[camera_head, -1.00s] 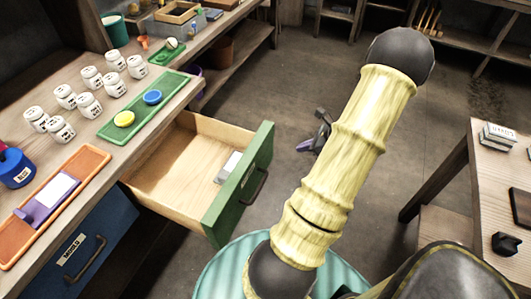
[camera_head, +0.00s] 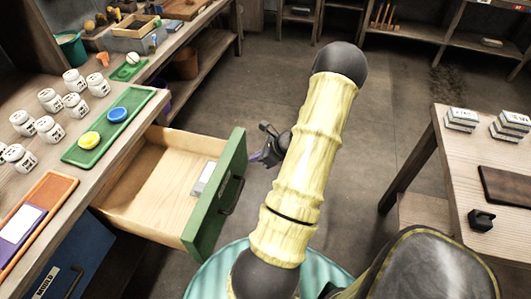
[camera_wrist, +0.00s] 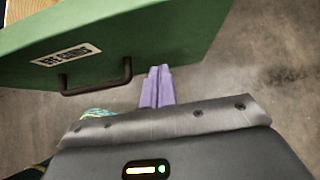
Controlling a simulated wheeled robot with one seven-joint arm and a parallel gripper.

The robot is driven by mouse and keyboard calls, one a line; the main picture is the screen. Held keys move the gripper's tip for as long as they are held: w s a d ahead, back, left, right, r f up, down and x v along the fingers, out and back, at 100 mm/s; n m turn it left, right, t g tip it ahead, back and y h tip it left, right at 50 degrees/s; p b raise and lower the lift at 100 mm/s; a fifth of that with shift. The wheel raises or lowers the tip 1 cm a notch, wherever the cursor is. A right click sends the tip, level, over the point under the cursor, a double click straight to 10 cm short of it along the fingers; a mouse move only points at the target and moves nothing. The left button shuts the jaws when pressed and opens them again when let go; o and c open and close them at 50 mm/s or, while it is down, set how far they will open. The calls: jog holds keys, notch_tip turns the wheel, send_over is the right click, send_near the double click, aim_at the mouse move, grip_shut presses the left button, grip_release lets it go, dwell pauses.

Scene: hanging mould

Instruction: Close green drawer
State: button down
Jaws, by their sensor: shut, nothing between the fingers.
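The green drawer (camera_head: 217,197) stands pulled out from the workbench, its wooden box open at the top with a small grey-white block inside. Its green front with a dark handle (camera_head: 233,195) faces my arm. In the wrist view the green front (camera_wrist: 150,50) fills the top, with a label and the dark handle (camera_wrist: 95,78). My gripper (camera_wrist: 156,75) is shut and empty, its purple fingers pointing at the front's lower edge, right of the handle. I cannot tell whether they touch it. In the head view the gripper (camera_head: 256,157) is partly hidden behind my arm.
The workbench holds white jars (camera_head: 75,105), a green tray (camera_head: 108,130) with yellow and blue discs, and an orange tray (camera_head: 40,215). A blue drawer (camera_head: 65,270) is below. A table (camera_head: 480,180) stands at right. Open floor lies beyond the green drawer.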

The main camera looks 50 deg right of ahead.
aim_at(238, 158)
jog(key=w, duration=0.1)
jog(key=w+a, duration=0.1)
jog(key=w, duration=0.1)
jog(key=shift+a+f, duration=0.1)
jog(key=shift+a, duration=0.05)
jog(key=shift+w+a, duration=0.3)
jog(key=shift+w, duration=0.05)
jog(key=shift+s, duration=0.1)
jog(key=shift+d, duration=0.25)
jog(key=shift+a, duration=0.1)
